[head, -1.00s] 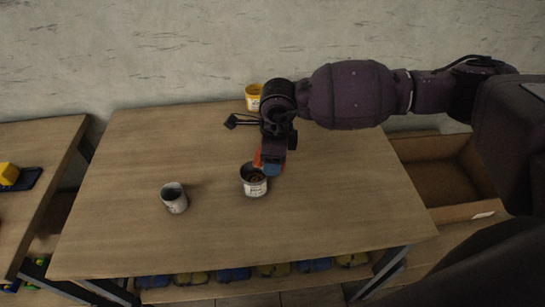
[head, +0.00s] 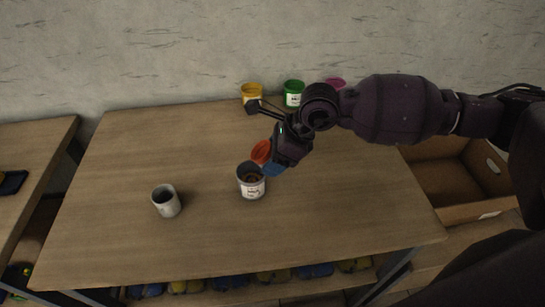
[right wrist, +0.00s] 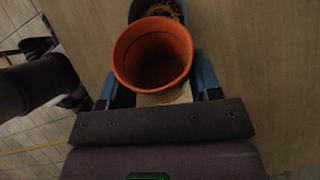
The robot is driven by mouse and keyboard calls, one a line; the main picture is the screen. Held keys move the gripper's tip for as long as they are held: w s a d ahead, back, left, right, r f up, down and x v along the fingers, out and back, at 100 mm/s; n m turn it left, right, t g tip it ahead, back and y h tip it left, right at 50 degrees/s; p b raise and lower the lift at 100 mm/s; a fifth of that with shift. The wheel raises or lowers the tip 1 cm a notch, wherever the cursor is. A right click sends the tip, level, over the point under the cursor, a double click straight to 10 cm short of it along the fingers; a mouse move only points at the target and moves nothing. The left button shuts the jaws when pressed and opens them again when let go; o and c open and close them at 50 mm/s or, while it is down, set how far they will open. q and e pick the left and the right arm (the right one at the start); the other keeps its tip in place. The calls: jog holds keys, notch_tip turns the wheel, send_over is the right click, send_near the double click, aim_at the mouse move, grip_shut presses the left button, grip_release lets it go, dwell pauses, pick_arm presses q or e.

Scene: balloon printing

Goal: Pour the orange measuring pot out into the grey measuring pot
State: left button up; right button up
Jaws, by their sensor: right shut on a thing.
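The orange measuring pot (head: 261,152) is in my right gripper (head: 275,163), tilted with its mouth toward the left, just above and behind a grey pot. In the right wrist view the orange pot (right wrist: 123,64) sits between the blue fingers; its inside looks empty, though the bottom is dark. The grey pot (head: 251,191) stands upright on the table with a white label. The right wrist view shows coloured granules in this grey pot (right wrist: 136,12). I cannot tell whether the pots touch. My left gripper is out of view.
A smaller light-grey pot (head: 166,203) stands to the left on the wooden table (head: 130,160). Yellow (head: 251,92), green (head: 293,93) and pink (head: 336,82) pots stand at the back edge. A cardboard box (head: 462,180) lies right of the table. The table's front is clear.

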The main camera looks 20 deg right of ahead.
jog(key=shift+f+y+b, duration=0.25)
jog(key=shift+y+b, duration=0.1)
jog(key=shift+y, duration=0.15)
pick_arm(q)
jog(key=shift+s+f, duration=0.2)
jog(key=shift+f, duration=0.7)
pick_arm(e)
jog(key=shift+r, duration=0.2)
jog(key=shift+a+f+t+y+b, duration=0.1)
jog(key=shift+f+t+y+b, duration=0.2)
jog(key=shift+y+b, duration=0.1)
jog(key=shift+w+a+f+t+y+b, duration=0.1)
jog(key=shift+f+t+y+b, duration=0.1)
jog(key=shift+y+b, duration=0.35)
jog(key=shift+a+f+t+y+b, duration=0.1)
jog(key=shift+t+y+b, duration=0.1)
jog(key=shift+y+b, duration=0.3)
jog(key=shift+r+y, duration=0.1)
jog(key=shift+y, duration=0.15)
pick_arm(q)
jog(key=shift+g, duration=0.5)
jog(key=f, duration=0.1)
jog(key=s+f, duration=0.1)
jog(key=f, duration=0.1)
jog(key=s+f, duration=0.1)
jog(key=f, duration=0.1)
pick_arm(e)
jog(key=shift+r, duration=0.1)
